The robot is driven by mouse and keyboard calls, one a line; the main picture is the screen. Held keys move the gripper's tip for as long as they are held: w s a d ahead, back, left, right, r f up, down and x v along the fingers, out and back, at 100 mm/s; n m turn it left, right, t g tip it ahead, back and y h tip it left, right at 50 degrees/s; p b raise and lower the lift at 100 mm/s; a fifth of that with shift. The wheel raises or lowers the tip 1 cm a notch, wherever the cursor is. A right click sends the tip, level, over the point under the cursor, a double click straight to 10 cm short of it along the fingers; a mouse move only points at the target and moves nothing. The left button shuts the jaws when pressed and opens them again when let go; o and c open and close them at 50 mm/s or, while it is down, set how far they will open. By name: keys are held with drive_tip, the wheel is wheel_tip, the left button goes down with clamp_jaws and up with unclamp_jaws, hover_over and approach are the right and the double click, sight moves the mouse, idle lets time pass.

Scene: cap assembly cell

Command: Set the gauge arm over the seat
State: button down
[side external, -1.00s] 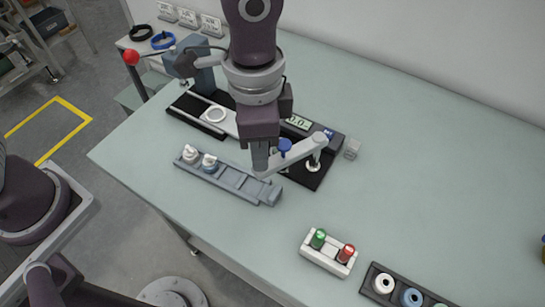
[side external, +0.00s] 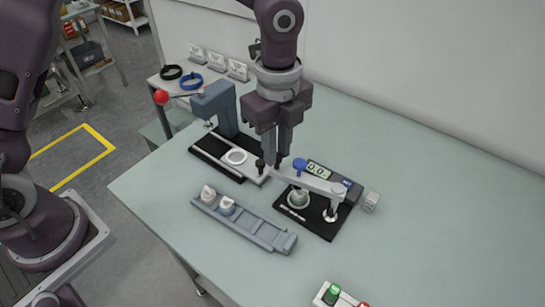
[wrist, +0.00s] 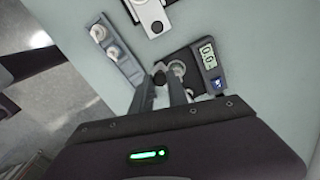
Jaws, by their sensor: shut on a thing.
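The gauge arm (side external: 318,183) is a light grey bar on a pivot post, with a blue knob (side external: 299,164). It reaches left across the black gauge base (side external: 318,223). The seat area holds a pale round part (side external: 298,199), which shows below the bar; exact alignment is hard to tell. My gripper (side external: 277,163) is shut on the bar's free left end. In the wrist view, my fingers (wrist: 172,82) hide most of the bar, and the round part (wrist: 178,69) shows just beyond them. The digital display (side external: 317,170) reads about 0.0.
A black knob (side external: 260,165) on the press slide stands close left of my fingers. The grey press (side external: 216,108) is behind it. A grey rack (side external: 245,223) with two white-topped parts lies in front. A small clear block (side external: 371,201) sits right. Table space at right is clear.

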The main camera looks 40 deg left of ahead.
drive_tip(key=shift+w+m, duration=1.1)
drive_tip(key=shift+w, duration=0.2)
drive_tip(key=c, duration=1.3)
unclamp_jaws()
drive_tip(key=shift+a, duration=0.1)
drive_tip(key=shift+r, duration=0.1)
wheel_tip(320, 180, up, 7)
